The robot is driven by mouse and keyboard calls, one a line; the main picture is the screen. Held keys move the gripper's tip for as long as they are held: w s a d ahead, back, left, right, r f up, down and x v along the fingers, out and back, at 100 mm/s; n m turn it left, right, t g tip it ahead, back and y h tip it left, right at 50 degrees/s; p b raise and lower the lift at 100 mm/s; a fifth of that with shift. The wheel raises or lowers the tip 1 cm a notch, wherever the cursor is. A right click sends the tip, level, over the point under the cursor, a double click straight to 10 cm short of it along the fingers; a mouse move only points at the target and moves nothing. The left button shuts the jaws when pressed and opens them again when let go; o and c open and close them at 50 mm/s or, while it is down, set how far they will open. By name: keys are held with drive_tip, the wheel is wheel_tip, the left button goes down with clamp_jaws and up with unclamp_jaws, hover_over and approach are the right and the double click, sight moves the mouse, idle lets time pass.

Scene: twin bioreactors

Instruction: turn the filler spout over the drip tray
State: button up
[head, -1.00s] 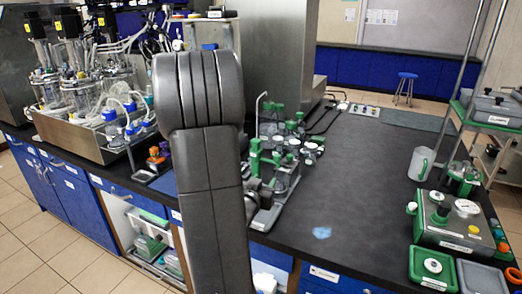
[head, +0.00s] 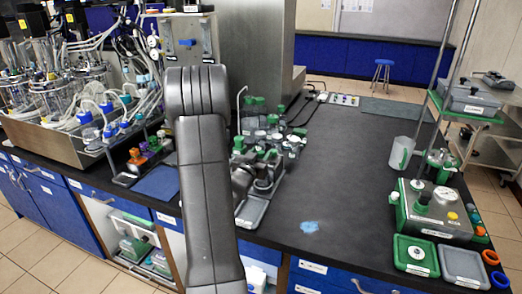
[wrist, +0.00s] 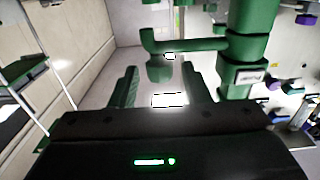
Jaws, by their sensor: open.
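The green filler spout (wrist: 190,46) shows in the wrist view as a level arm running left from a thick green post (wrist: 248,45), with its short end hanging down. My gripper (wrist: 160,73) is open. Its two green fingers stand left and right of the hanging end, which appears between and just beyond the tips; I cannot tell whether they touch it. In the head view my arm hides most of the filler and the gripper. A grey tray (head: 252,212), apparently the drip tray, lies low at the bench front beside my arm.
Green-capped vessels (head: 270,128) stand close behind the filler. A green-and-grey box (head: 434,210) and small trays (head: 415,255) occupy the bench's right side. A jug (head: 401,153) stands behind them.

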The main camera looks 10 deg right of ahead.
drive_tip(key=shift+x, duration=0.8)
clamp_jaws()
